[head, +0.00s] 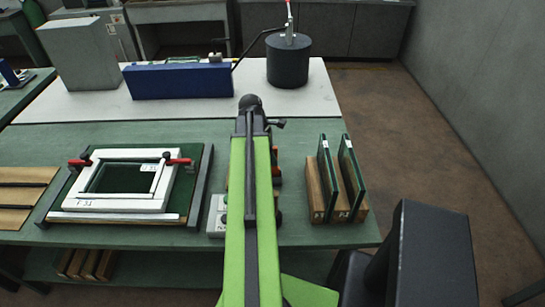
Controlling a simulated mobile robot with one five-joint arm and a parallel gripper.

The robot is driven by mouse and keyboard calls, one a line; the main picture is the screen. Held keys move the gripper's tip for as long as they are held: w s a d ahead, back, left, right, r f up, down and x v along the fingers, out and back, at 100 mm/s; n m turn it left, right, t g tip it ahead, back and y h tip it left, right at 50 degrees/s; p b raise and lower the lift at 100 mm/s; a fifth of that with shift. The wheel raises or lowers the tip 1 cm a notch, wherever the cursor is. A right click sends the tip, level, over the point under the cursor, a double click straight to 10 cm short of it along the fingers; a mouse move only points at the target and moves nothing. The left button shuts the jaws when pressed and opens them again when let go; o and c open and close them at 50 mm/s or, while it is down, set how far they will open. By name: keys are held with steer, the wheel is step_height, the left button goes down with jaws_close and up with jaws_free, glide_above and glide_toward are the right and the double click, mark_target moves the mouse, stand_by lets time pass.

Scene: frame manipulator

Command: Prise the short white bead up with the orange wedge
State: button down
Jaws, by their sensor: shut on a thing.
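A white frame (158,185) lies on a dark green board on the bench, left of my arm, with a dark opening in its middle. Red-handled clamps (178,161) sit at its far left corner and right side. A long white strip (115,217) lies along the board's near edge. Small labels are on the frame, but I cannot single out the short white bead. I see no orange wedge. My green arm reaches forward over the bench, right of the frame. Its dark end joint shows, but my gripper is hidden.
Upright panes (328,180) stand in wooden blocks to the right. A grey button box (216,215) is beside my arm. Brown slats (22,190) lie far left. A blue box (179,81) and dark cylinder (288,62) stand behind on a pale table.

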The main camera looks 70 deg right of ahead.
step_height(320, 180, up, 4)
steer(key=p, duration=0.3)
steer(key=shift+r, duration=0.1)
steer(key=s+d+r+n+h+p, duration=0.1)
steer(key=s+d+r+n+p, duration=0.3)
steer(key=s+d, duration=0.2)
steer(key=s+d+r+n+t+p, duration=0.1)
steer(key=s+d+r+n+p, duration=0.3)
steer(key=s+d, duration=0.3)
steer(key=shift+s+d+r+t+h+p, duration=0.35)
steer(key=shift+d+p, duration=0.3)
steer(key=shift+d, duration=0.5)
